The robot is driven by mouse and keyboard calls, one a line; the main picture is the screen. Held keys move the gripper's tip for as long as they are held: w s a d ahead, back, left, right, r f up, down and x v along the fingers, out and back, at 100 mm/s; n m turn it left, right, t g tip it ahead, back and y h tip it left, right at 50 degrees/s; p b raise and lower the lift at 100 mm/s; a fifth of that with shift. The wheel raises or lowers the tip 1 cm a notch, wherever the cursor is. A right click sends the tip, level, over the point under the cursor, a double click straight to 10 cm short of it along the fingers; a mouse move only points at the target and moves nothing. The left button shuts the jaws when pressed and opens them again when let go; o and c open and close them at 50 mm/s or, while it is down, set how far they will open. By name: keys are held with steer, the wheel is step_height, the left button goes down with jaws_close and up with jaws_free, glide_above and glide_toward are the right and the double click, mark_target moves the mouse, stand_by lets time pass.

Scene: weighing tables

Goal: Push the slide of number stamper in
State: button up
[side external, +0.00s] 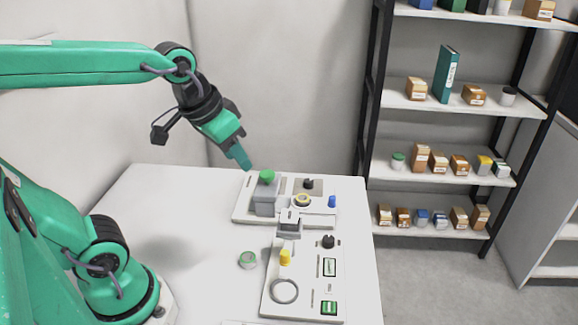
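My gripper (241,158) hangs above the far white panel, pointing down and to the right. Its fingertips are just above and left of a grey block with a green knob (266,177), apart from it. The fingers overlap from this side, so any gap between them is hidden. A small grey box-like device (289,224) stands between the far and near panels. I cannot tell for sure which device is the number stamper, and its slide is too small to make out.
The far panel (243,211) also carries a round yellow-ringed part (302,200), a black knob (308,184) and a blue part (332,202). The near panel (303,308) has a yellow part (285,257) and a ring (285,291).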

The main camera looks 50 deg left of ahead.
steer(key=w+g, duration=0.1)
steer(key=w, duration=0.7)
steer(key=n+g, duration=0.2)
steer(key=g, duration=0.2)
glide_above(333, 197)
step_height(333, 197, down, 14)
steer(key=shift+s+f, duration=0.1)
steer(key=shift+w+f, duration=0.2)
steer(key=shift+f, duration=0.1)
steer(key=shift+f, duration=0.1)
steer(key=shift+f, duration=3.75)
jaws_close()
